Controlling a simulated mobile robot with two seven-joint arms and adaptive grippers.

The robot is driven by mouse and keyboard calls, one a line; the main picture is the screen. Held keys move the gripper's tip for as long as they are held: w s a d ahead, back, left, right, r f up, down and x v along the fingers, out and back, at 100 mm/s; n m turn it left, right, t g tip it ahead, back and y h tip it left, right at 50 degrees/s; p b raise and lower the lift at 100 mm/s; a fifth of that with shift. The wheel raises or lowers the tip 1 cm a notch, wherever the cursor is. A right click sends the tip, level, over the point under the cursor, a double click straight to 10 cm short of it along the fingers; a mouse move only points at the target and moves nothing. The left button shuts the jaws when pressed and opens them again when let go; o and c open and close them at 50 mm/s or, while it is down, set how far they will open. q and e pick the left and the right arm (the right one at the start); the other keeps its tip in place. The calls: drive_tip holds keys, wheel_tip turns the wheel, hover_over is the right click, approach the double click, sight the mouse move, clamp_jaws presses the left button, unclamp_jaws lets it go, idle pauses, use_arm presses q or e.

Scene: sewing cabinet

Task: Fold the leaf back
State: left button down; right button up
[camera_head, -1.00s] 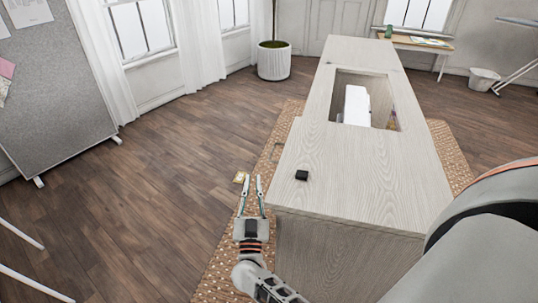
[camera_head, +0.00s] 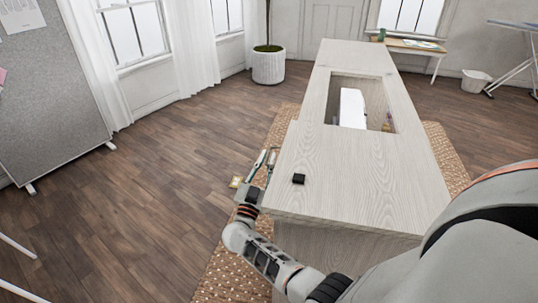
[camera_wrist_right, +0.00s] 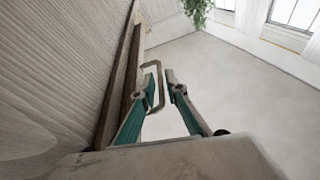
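The pale wood cabinet (camera_head: 355,185) stands at centre right in the head view, with a white sewing machine (camera_head: 352,108) in its top opening. My right gripper (camera_head: 266,157) is at the left side of the cabinet, near the top edge. In the right wrist view, a wood panel edge (camera_wrist_right: 122,82) runs beside a pale grained surface and carries a thin metal bracket handle (camera_wrist_right: 161,88). The gripper's teal fingers (camera_wrist_right: 161,78) are apart, with the handle's bar between their tips. I cannot tell contact. Which board is the leaf is unclear. My left gripper is not in view.
A small black block (camera_head: 298,179) lies on the cabinet top near its left edge. A patterned rug (camera_head: 222,270) lies under the cabinet. A potted plant (camera_head: 268,66) stands behind.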

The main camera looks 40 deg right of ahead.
drive_tip(key=shift+w+d+r, duration=0.2)
drive_tip(key=shift+w+d, duration=0.1)
drive_tip(key=shift+d, duration=0.1)
drive_tip(key=shift+w+d+r, duration=0.15)
drive_tip(key=shift+w+d, duration=0.1)
drive_tip(key=shift+d, duration=0.1)
clamp_jaws()
drive_tip(key=shift+r, duration=0.1)
